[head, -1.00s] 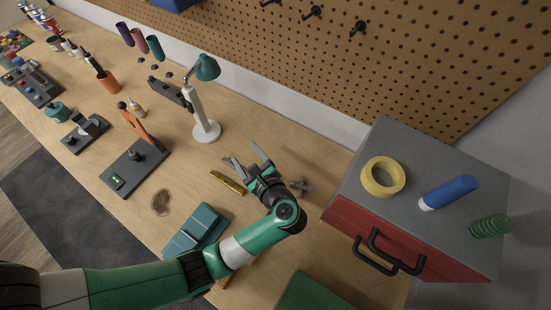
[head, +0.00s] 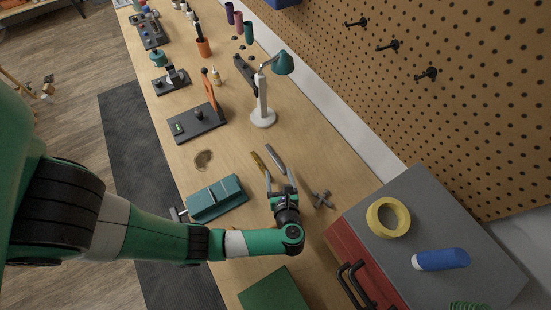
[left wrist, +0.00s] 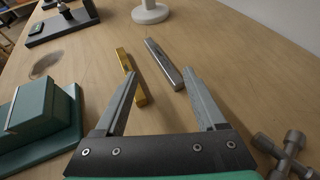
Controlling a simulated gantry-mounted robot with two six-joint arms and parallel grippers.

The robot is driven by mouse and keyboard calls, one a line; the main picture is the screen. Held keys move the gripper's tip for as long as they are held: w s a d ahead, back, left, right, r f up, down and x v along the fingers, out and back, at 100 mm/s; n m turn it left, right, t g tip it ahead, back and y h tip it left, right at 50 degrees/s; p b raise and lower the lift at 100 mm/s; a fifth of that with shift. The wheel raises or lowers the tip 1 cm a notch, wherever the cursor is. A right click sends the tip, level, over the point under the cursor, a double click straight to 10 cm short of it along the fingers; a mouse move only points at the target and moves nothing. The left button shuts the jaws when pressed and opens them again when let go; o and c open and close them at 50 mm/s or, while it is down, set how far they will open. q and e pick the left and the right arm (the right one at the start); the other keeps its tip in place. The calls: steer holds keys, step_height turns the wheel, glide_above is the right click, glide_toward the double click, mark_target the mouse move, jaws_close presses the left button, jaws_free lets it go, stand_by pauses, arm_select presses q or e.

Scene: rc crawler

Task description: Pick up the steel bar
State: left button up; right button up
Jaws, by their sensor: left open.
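The steel bar (left wrist: 163,63) is a grey square bar lying flat on the wooden bench. In the left wrist view it lies just ahead of my left gripper (left wrist: 161,76), roughly in line with the gap between the fingers. In the head view the steel bar (head: 274,156) shows just beyond the fingers of my left gripper (head: 278,174), partly overlapped by them. My left gripper is open, with nothing between its fingers. Whether its tips touch the bench is unclear. My right gripper is not in view.
A brass bar (left wrist: 130,76) lies close left of the steel bar. A teal vise-like block (head: 215,198) is left of the gripper, a grey cross-shaped tool (head: 322,199) right of it. A white-based lamp (head: 263,118) stands beyond. A red-fronted cabinet (head: 440,220) is at right.

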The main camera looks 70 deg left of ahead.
mark_target(276, 159)
arm_select(q)
steer(key=x, duration=0.2)
steer(key=shift+a+f, duration=0.1)
steer(key=shift+a, duration=0.15)
steer(key=b+x, duration=0.1)
steer(key=x, duration=0.3)
steer(key=shift+w+a+f+b, duration=0.15)
steer(key=shift+b, duration=0.15)
steer(key=shift+w+a, duration=0.15)
steer(key=shift+a, duration=0.3)
steer(key=shift+c, duration=0.3)
jaws_close()
